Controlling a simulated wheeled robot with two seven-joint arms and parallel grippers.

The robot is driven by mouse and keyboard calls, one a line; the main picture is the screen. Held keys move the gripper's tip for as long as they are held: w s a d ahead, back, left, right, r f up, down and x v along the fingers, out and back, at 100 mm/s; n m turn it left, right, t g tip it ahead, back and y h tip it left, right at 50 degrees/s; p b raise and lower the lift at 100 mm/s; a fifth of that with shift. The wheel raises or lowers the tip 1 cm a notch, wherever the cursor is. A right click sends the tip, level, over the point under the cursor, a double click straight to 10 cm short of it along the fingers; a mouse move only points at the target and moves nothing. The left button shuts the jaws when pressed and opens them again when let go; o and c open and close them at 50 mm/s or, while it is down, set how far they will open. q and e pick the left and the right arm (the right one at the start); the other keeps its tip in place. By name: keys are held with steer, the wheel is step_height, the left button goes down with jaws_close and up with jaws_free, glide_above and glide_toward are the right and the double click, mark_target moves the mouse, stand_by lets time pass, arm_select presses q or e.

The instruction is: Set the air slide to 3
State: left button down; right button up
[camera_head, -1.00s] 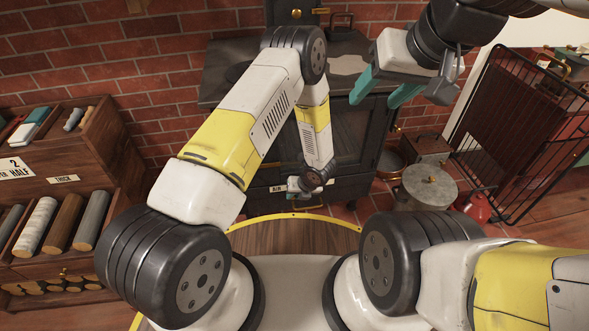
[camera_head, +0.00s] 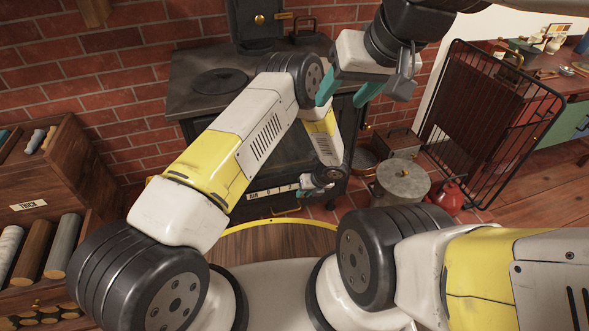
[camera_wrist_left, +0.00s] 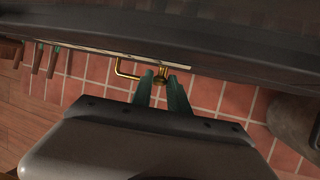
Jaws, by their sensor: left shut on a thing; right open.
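The air slide is on the low front of the dark stove. Its pale label strip (camera_head: 272,191) reads "AIR" with a 0 beside it; the right part is hidden by my left gripper. My left gripper (camera_head: 303,193) is at the right part of this strip. In the left wrist view my left gripper (camera_wrist_left: 162,88) has its teal fingers on either side of a small brass knob (camera_wrist_left: 160,78) and is shut on it. The slide's exact setting cannot be read. My right gripper (camera_head: 345,95) is open and empty, raised in front of the stove's upper right.
A brass bar handle (camera_wrist_left: 124,70) sits just left of the knob. A lidded grey pot (camera_head: 402,182), a red kettle (camera_head: 449,197) and a black wire guard (camera_head: 490,120) stand right of the stove. A wooden rack (camera_head: 50,200) stands at the left.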

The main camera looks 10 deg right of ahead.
arm_select(q)
steer(key=shift+d, duration=0.3)
steer(key=c, duration=1.3)
jaws_free()
steer(key=shift+o, duration=0.2)
steer(key=shift+a, duration=0.15)
